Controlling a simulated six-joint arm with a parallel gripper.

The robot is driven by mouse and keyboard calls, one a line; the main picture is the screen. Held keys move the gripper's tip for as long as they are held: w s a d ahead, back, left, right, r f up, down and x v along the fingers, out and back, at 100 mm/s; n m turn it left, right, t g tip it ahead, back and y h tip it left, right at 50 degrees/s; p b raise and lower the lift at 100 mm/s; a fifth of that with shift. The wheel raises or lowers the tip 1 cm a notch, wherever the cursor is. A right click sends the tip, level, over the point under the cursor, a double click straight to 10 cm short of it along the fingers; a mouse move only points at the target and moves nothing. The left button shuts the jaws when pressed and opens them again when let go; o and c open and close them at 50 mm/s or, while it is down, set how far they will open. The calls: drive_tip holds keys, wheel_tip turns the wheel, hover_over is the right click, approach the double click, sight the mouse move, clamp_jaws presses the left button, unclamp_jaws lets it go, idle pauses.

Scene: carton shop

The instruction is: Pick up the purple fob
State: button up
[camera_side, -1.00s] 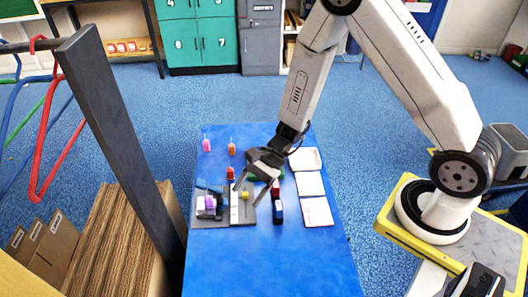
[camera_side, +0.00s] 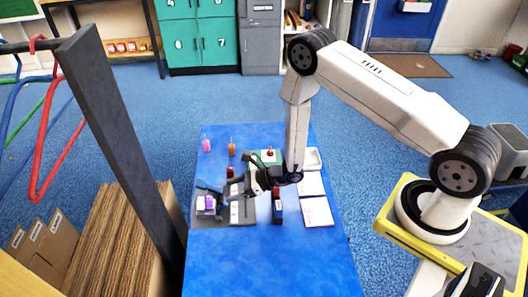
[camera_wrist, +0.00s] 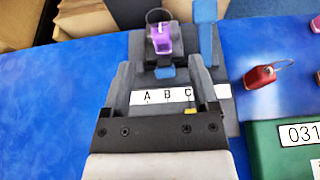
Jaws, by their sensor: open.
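The purple fob (camera_wrist: 160,38) has a wire ring on top. It stands on a dark grey holder (camera_wrist: 138,45) at the top middle of the wrist view. In the side view the purple fob (camera_side: 209,203) is at the left of the table. My gripper (camera_wrist: 163,78) is open and empty. Its fingers point towards the fob, which shows beyond the tips and between their lines. In the side view my gripper (camera_side: 222,194) is low, just right of the fob. A gap remains in the wrist view; its exact size I cannot tell.
A strip lettered A B C (camera_wrist: 150,97) lies under the fingers, with a yellow piece (camera_wrist: 190,112) partly hidden. A blue upright piece (camera_wrist: 204,25) stands right of the fob. A red fob (camera_wrist: 260,76) and green box (camera_wrist: 282,150) are further right. The front table (camera_side: 260,265) is clear.

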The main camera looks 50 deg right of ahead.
sight(210, 198)
drive_tip(key=shift+x, duration=1.35)
drive_tip(key=shift+x, duration=2.55)
drive_tip(key=shift+f, duration=0.15)
clamp_jaws()
